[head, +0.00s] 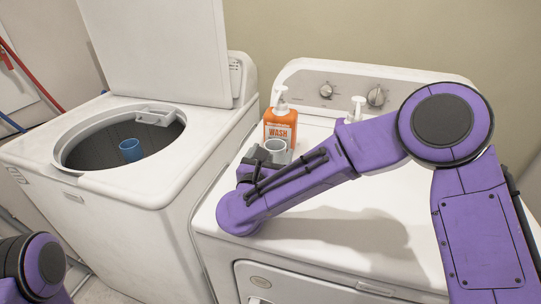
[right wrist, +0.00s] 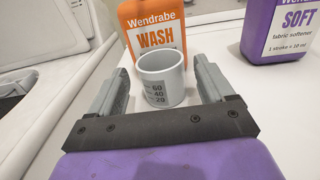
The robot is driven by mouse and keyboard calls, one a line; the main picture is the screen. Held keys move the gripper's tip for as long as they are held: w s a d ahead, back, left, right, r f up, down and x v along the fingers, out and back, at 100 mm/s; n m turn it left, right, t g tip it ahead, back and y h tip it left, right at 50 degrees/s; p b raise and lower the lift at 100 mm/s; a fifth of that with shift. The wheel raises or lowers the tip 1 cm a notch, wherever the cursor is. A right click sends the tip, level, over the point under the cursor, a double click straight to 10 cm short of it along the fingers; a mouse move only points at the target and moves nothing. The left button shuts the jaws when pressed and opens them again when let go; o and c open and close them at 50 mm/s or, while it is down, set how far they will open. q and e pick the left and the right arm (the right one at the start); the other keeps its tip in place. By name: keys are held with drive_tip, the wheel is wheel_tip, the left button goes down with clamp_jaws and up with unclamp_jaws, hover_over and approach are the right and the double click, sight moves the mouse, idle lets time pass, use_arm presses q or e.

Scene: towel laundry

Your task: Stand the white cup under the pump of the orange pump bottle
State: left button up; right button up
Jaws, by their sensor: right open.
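The white cup (head: 276,146) stands upright on the white machine top, close in front of the orange pump bottle (head: 280,127). In the right wrist view the cup (right wrist: 161,82) shows measuring marks, and the orange bottle (right wrist: 152,32) is right behind it. The bottle's white pump (head: 281,97) shows in the head view; I cannot tell whether its spout is over the cup. My right gripper (right wrist: 160,68) is open, with one finger on each side of the cup and small gaps showing. My left gripper is out of view; only part of my left arm shows.
A purple softener bottle (right wrist: 281,30) stands to the right; its pump (head: 357,106) shows behind my right arm. The open washer (head: 80,185) at left holds a blue cup (head: 131,150) in its drum. The front of the machine top (head: 330,228) is clear.

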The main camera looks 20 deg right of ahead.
drive_tip(key=shift+r+p, duration=0.4)
drive_tip(key=shift+r, duration=0.05)
drive_tip(key=b+v, duration=0.1)
drive_tip(key=v, duration=0.6)
drive_tip(key=b+v, duration=0.1)
drive_tip(key=v, duration=0.3)
drive_tip(key=shift+s+a+f+b, duration=0.1)
drive_tip(key=shift+f+b, duration=0.2)
drive_tip(key=shift+b, duration=0.05)
drive_tip(key=shift+s+a, duration=0.15)
drive_tip(key=shift+s, duration=0.2)
